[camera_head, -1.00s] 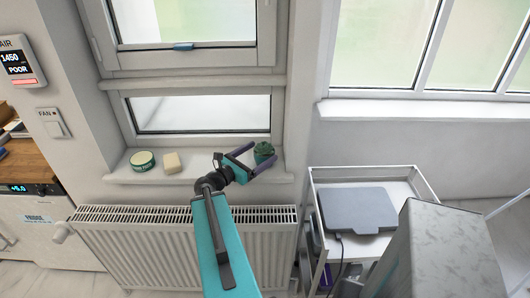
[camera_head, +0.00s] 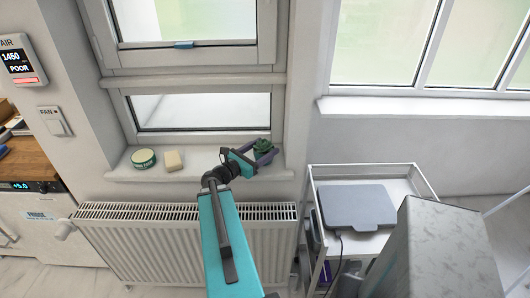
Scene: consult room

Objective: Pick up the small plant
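The small plant (camera_head: 263,145) is a dark green rounded clump at the right end of the white window sill, close to the window frame. My gripper (camera_head: 262,151) is at the plant, with its purple fingers apart on either side of it. The fingers hide the plant's lower part. I cannot tell whether they touch or grip it, or whether the plant still rests on the sill.
A round green tin (camera_head: 144,159) and a cream block (camera_head: 173,161) sit on the sill (camera_head: 195,173) to the left. A radiator (camera_head: 150,240) is below. A white trolley (camera_head: 315,190) with a grey flat device (camera_head: 357,207) stands at the right.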

